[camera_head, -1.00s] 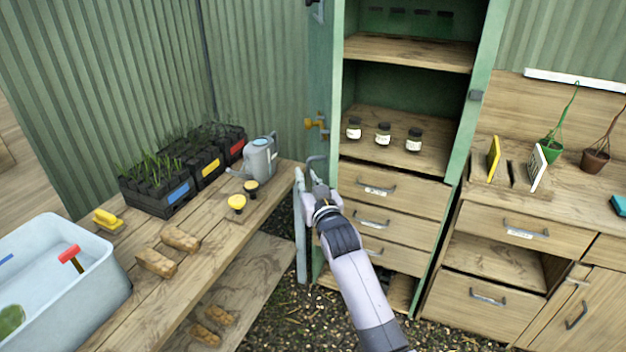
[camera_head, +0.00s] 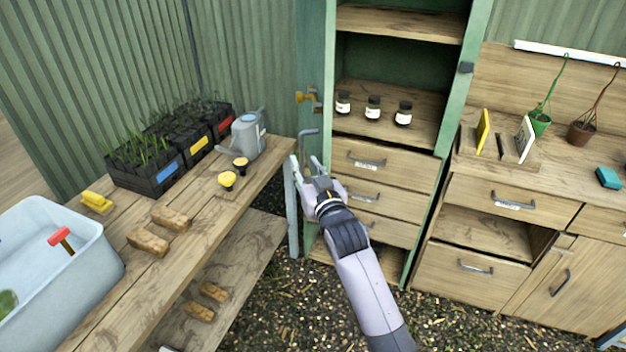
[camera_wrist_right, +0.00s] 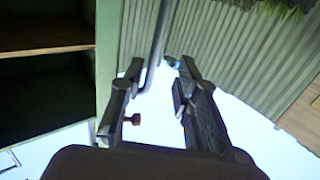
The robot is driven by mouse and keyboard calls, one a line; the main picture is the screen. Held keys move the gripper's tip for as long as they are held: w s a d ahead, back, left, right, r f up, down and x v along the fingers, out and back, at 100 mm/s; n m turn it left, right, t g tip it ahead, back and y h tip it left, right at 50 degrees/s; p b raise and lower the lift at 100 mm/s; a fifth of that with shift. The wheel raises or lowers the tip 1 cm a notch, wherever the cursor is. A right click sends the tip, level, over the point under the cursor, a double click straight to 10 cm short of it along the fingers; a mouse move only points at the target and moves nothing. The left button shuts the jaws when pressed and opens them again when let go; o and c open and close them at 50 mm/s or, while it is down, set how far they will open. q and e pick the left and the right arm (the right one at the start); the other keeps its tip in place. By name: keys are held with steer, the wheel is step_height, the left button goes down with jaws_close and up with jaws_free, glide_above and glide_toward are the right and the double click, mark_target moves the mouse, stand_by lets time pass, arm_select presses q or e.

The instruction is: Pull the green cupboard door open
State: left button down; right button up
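The green cupboard (camera_head: 446,125) stands open, with its shelves and drawers exposed. Its green door (camera_head: 312,45) is swung out at the left side and seen at a steep angle. A grey bar handle (camera_head: 308,132) shows just above my right gripper (camera_head: 308,166). In the right wrist view, the grey bar (camera_wrist_right: 156,45) runs down between the two spread fingers of my right gripper (camera_wrist_right: 158,90). The fingers look apart from the bar; whether one touches it I cannot tell. My left gripper is out of view.
A wooden bench (camera_head: 205,225) with a grey watering can (camera_head: 249,134) and planters stands close to the left of my right gripper. Jars (camera_head: 373,108) stand on a cupboard shelf. A wooden counter (camera_head: 580,185) stands at the right. Gravel floor (camera_head: 300,315) is clear in front.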

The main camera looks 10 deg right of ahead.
steer(key=v, duration=0.5)
steer(key=shift+s, duration=0.3)
steer(key=shift+d+m, duration=0.35)
steer(key=shift+m, duration=0.05)
steer(key=shift+c, duration=1.2)
steer(key=d+m, duration=0.4)
steer(key=d+m+p, duration=0.1)
steer(key=d+m, duration=0.1)
steer(key=m, duration=0.1)
steer(key=shift+s+d, duration=0.35)
steer(key=c, duration=0.4)
steer(key=d+m, duration=0.2)
steer(key=m, duration=0.1)
steer(key=s+d+r+m, duration=0.1)
steer(key=d+m, duration=0.1)
steer(key=d+r+m, duration=0.1)
steer(key=d+m, duration=0.1)
steer(key=m, duration=0.1)
steer(key=shift+s+d+r+m+y+p, duration=0.1)
steer(key=shift+s+d+m+y+p, duration=0.2)
steer(key=shift+d+y+p, duration=0.1)
jaws_close()
steer(key=w+a+m+p, duration=0.1)
steer(key=w+a+p, duration=0.3)
steer(key=w, duration=0.5)
steer(key=shift+w+a+r, duration=0.15)
steer(key=shift+w+a, duration=0.1)
steer(key=shift+a, duration=0.9)
